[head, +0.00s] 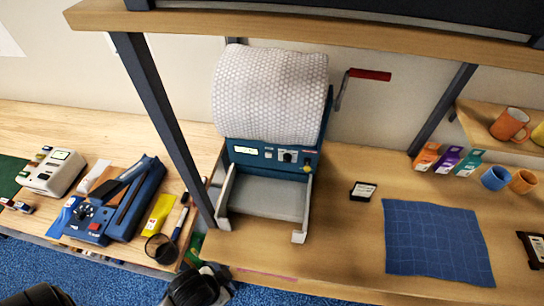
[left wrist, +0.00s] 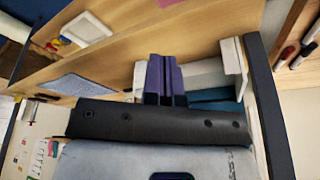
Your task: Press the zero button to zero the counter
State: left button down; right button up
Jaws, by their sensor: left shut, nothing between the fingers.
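The bubble-wrap dispenser (head: 270,175) stands on the bench in the head view, with a large roll (head: 270,95) on top. Its blue front panel carries a small lit counter display (head: 245,150) at the left, a small pale control (head: 268,153) beside it and a dark knob (head: 289,157). Which control is the zero button is too small to tell. In the left wrist view, my left gripper (left wrist: 165,75) shows two purple fingers together, shut and empty, in front of the pale and teal parts of a machine (left wrist: 205,78). My right gripper is not identifiable in either view.
A dark post (head: 160,120) and overhead shelf (head: 300,28) frame the dispenser. A red-handled crank (head: 369,74) sticks out at its right. A blue mat (head: 436,242), a black-and-white card (head: 363,191), small boxes and mugs lie right. Tools crowd the left bench.

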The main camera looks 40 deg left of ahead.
aim_at(269, 155)
pick_arm(q)
jog(key=w+a+f+n+t+h+b, duration=0.25)
jog(key=w+t+b, duration=0.25)
jog(key=w, duration=1.1)
jog(key=w+a+r+n+t+b, duration=0.3)
jog(key=w+a+t, duration=0.3)
jog(key=w, duration=0.7)
jog(key=shift+a+r+y+b, duration=0.45)
jog(key=shift+a+b, duration=0.1)
jog(key=shift+a, duration=0.4)
jog(key=shift+w+f, duration=0.1)
jog(key=w+a+b, duration=0.3)
jog(key=w+a, duration=0.1)
jog(key=w, duration=0.3)
jog(key=shift+w, duration=0.35)
